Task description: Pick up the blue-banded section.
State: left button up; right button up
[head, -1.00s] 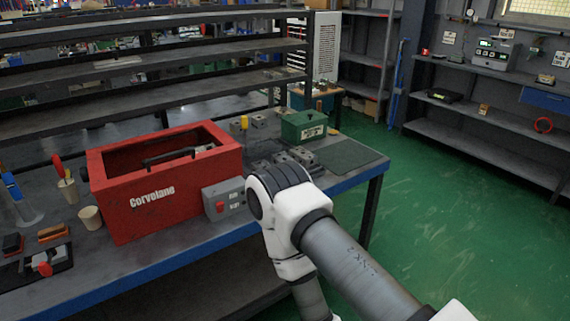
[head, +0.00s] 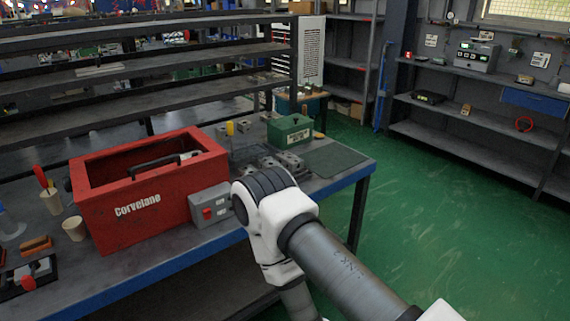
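Several small grey metal blocks (head: 288,161) sit on the workbench (head: 335,184) near its right end, in front of a green box (head: 290,131). They are small and partly hidden by my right arm. I cannot make out a blue band on any of them. My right arm comes in from the lower right and its thick joint stands in front of the bench edge. Its gripper is not in view. My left arm and gripper are not in view.
A red toolbox (head: 150,211) marked Corvelane fills the middle of the bench. A grey switch box (head: 210,206) with a red button stands beside it. A beige cup (head: 75,229) is at left. A dark mat (head: 333,160) lies clear at the bench's right end.

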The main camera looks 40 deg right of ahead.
aim_at(291, 162)
jog(key=z, duration=1)
